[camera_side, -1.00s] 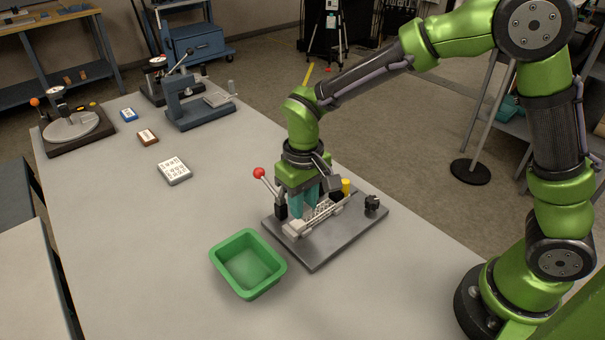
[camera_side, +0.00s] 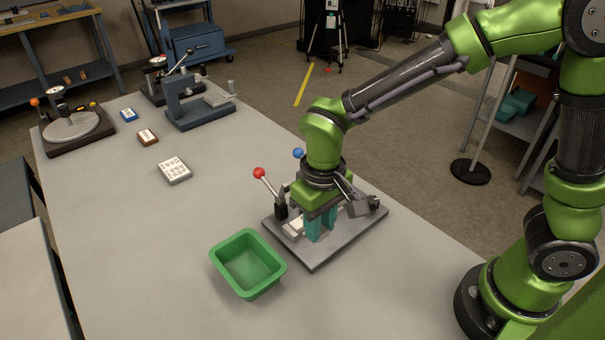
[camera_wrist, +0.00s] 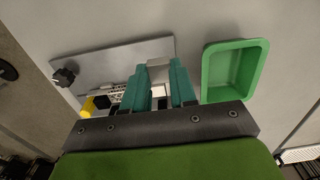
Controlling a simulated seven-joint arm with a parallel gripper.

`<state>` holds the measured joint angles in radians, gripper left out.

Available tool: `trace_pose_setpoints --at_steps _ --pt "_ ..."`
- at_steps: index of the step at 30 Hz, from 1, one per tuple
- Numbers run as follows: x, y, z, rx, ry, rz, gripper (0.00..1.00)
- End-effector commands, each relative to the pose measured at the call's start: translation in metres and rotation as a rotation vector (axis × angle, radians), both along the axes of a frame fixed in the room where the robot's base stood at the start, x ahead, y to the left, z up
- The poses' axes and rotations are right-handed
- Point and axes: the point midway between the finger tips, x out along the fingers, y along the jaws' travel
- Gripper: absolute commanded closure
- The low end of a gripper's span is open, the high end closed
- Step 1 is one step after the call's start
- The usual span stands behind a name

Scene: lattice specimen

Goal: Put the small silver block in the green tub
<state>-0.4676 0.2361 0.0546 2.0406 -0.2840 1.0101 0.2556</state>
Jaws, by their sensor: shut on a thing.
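My gripper (camera_side: 318,226) is low over the grey fixture plate, its teal fingers pointing down. In the wrist view, the fingers (camera_wrist: 160,80) are shut on a small silver block (camera_wrist: 158,72), which shows between them. In the side view the block is hidden by the fingers, and I cannot tell whether it touches the plate. The green tub (camera_side: 277,267) stands on the table, just left of and nearer than the fixture. It is empty, and in the wrist view it (camera_wrist: 262,52) lies to the right of the fingers.
The fixture plate (camera_side: 318,262) carries a red-knobbed lever (camera_side: 262,175), a white lattice piece (camera_wrist: 116,91), a yellow cylinder (camera_wrist: 90,106) and a black knob (camera_wrist: 64,76). A blue knob (camera_side: 298,153) shows behind my gripper. A white patterned block (camera_side: 174,171) sits farther back.

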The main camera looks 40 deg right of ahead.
Motion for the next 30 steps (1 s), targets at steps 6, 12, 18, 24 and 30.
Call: trace_pose_setpoints --at_steps 6,12,18,24,30 --pt "0.036 0.076 -0.015 -0.003 0.003 0.003 1.0" --pt "0.046 0.111 -0.024 -0.002 0.001 -0.003 1.0" --pt "0.048 0.115 -0.031 -0.003 0.001 -0.006 1.0" --pt "0.048 0.115 -0.041 -0.003 0.001 -0.005 1.0" --pt "0.048 0.115 -0.043 -0.002 -0.001 -0.005 1.0"
